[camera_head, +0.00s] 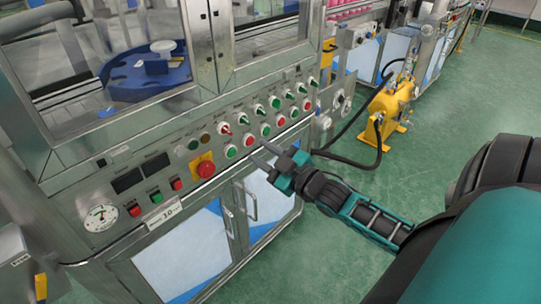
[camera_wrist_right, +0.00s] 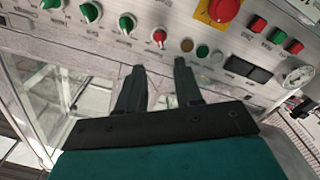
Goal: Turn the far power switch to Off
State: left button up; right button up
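The slanted metal control panel (camera_head: 150,183) carries a row of rotary switches. A red-knobbed switch (camera_head: 225,128) is at the near end of the row, and green ones such as this green switch (camera_head: 275,102) run on toward the far end. I cannot tell which one is the far power switch; labels are too small to read. My right gripper (camera_head: 261,153) is open and empty, in front of the panel's lower edge. In the right wrist view, the open fingers (camera_wrist_right: 159,68) point toward the panel, apart from a red switch (camera_wrist_right: 159,38) and a green switch (camera_wrist_right: 126,24). My left gripper is not in view.
Red and green buttons (camera_head: 249,139) line the panel below the switches. A red emergency stop on a yellow plate (camera_head: 204,169) and a gauge (camera_head: 101,217) are nearer. A yellow pump (camera_head: 389,106) with a black hose stands beyond on the green floor (camera_head: 455,100).

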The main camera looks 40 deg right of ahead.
jog(key=shift+s+d, duration=0.1)
jog(key=shift+s, duration=0.9)
jog(key=s+a+f+m+g+p, duration=0.1)
jog(key=s+a+f+m+g, duration=0.1)
jog(key=s+a+f, duration=0.4)
jog(key=s+a+f+m+g+p, duration=0.2)
jog(key=s+a+f+g, duration=0.3)
jog(key=a+f, duration=0.3)
jog(key=s+a, duration=0.1)
jog(key=a, duration=0.3)
jog(key=shift+m+y, duration=0.3)
